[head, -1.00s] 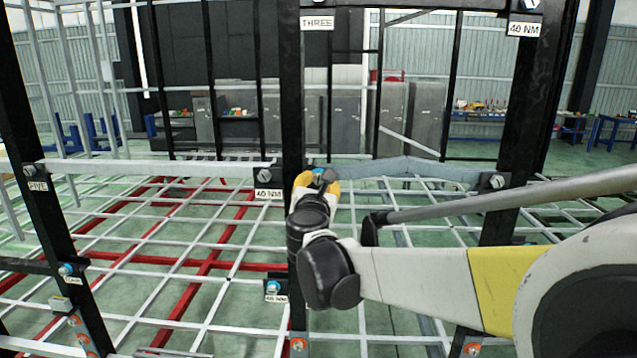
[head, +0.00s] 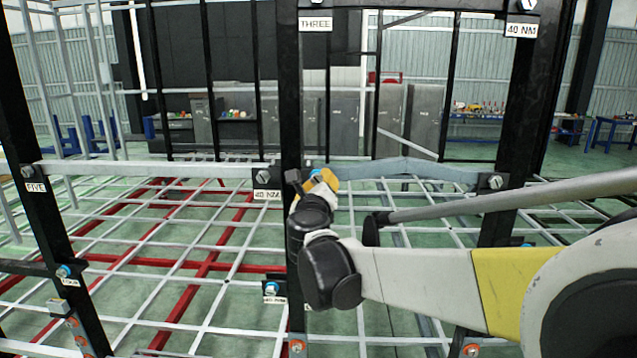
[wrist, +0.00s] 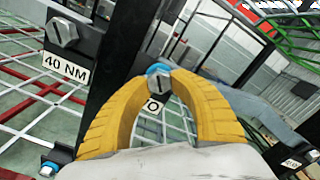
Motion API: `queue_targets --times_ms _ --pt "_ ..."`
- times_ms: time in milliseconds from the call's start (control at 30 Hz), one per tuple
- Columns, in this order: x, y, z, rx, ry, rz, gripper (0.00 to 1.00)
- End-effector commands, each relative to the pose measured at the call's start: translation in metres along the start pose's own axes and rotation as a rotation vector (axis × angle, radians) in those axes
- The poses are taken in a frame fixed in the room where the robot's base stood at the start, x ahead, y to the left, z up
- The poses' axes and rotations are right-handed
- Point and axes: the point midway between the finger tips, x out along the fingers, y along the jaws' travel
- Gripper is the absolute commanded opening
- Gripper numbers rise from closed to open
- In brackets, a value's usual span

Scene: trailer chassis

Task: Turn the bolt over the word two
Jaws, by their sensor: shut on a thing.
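My gripper (head: 321,178) is at the black upright in the middle of the head view, its yellow fingers partly hidden by my own wrist. In the wrist view, the two yellow fingers (wrist: 160,80) are closed on the grey bolt head (wrist: 157,82). A blue ring (wrist: 158,69) shows behind the bolt head; a bit of blue also shows at the fingertips in the head view (head: 315,172). Below the bolt, a white label (wrist: 152,105) shows between the fingers; only an "O" is readable, the rest is hidden by the left finger.
Another bolt (wrist: 62,32) with a "40 NM" label (wrist: 66,68) sits just left of my gripper. Black uprights labelled "THREE" (head: 315,24) and "FIVE" (head: 35,187) carry more bolts. A grey rail (head: 405,168) runs to the right.

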Motion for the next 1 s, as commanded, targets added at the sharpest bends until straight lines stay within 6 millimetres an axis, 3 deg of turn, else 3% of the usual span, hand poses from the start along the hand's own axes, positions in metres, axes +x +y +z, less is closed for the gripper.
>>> queue_targets --times_ms 400,933,967,1000 --pt "0.0011 -0.0022 0.0001 -0.175 0.001 -0.002 0.0" --pt "0.0011 -0.0025 0.0 -0.195 0.002 -0.003 0.0" --pt "0.0011 -0.0025 -0.0001 -0.195 0.002 -0.003 0.35" --pt "0.0011 -0.0025 -0.0001 -0.195 0.002 -0.002 0.48"
